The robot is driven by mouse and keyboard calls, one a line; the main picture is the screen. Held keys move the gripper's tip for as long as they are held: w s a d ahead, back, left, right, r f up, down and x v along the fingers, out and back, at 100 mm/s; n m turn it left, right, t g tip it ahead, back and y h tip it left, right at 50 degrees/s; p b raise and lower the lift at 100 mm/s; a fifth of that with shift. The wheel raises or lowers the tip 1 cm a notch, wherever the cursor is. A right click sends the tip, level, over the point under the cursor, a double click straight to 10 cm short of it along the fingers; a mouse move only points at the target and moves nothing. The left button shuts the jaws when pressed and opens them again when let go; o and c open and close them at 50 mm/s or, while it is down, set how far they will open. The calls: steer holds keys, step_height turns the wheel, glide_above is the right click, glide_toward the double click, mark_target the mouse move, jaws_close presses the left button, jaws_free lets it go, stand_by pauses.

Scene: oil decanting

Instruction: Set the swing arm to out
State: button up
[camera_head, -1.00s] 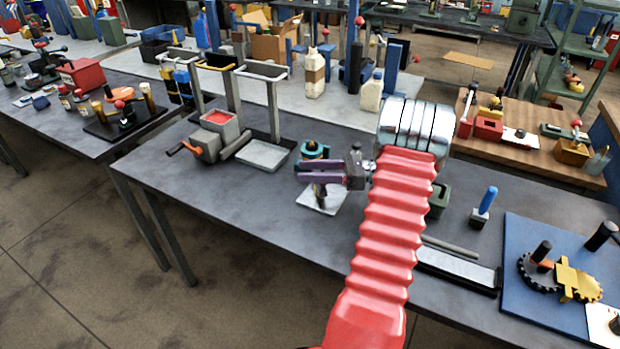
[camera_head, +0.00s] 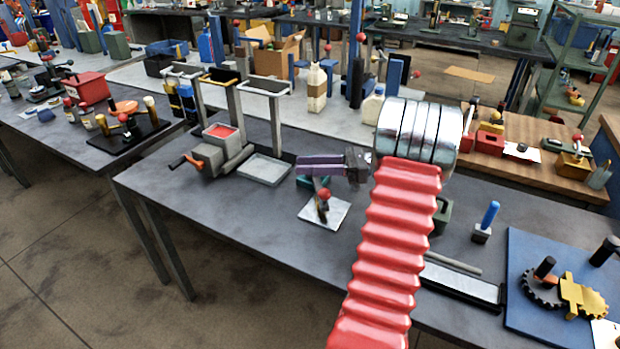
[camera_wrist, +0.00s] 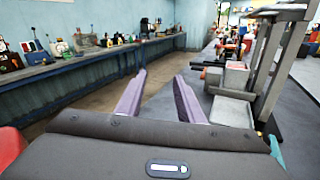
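A small fixture stands on a white plate (camera_head: 338,214) near the middle of the front table. It has a teal part (camera_head: 312,182) and a dark upright with a red ball knob (camera_head: 323,193). This may be the swing arm, but I cannot tell for sure which part swings or how it is set. My gripper (camera_head: 305,165) has purple fingers pointing left, above the fixture, and hides part of it. In the wrist view my gripper (camera_wrist: 160,97) has its fingers wide apart with nothing between them. A teal piece (camera_wrist: 275,150) shows at the lower right there.
To the left stand a grey box with a red top (camera_head: 220,135) and orange-handled crank (camera_head: 180,162), and a grey tray (camera_head: 264,170) with tall posts. A green block (camera_head: 441,216), a blue-handled tool (camera_head: 488,215) and a blue gear board (camera_head: 530,310) are at right. The table's front-left is bare.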

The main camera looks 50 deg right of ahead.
steer(key=w+a+n+g, duration=0.1)
steer(key=a, duration=0.3)
steer(key=w+a+r+n+g, duration=0.1)
steer(key=a+n+g, duration=0.1)
steer(key=a, duration=0.2)
steer(key=w+a+r+n+g, duration=0.1)
steer(key=a+n+g, duration=0.1)
steer(key=a, duration=0.3)
steer(key=shift+a, duration=0.1)
steer(key=c, duration=0.7)
steer(key=a+n+g, duration=0.1)
steer(key=a, duration=0.2)
steer(key=s+a+n+g+h, duration=0.1)
steer(key=a+n, duration=0.1)
steer(key=a, duration=0.2)
steer(key=a+n+g, duration=0.2)
steer(key=a, duration=0.1)
steer(key=shift+s+a+r+h, duration=0.1)
steer(key=shift+s+a+h, duration=0.25)
steer(key=shift+a+h, duration=0.05)
jaws_close()
steer(key=s+a+n+t+h, duration=0.1)
steer(key=s+a+n+h, duration=0.8)
steer(key=n, duration=1)
steer(key=s+a, duration=0.4)
steer(key=a, duration=0.1)
steer(key=shift+s+a+r+n+h, duration=0.35)
steer(key=shift+s+r+n+h, duration=0.05)
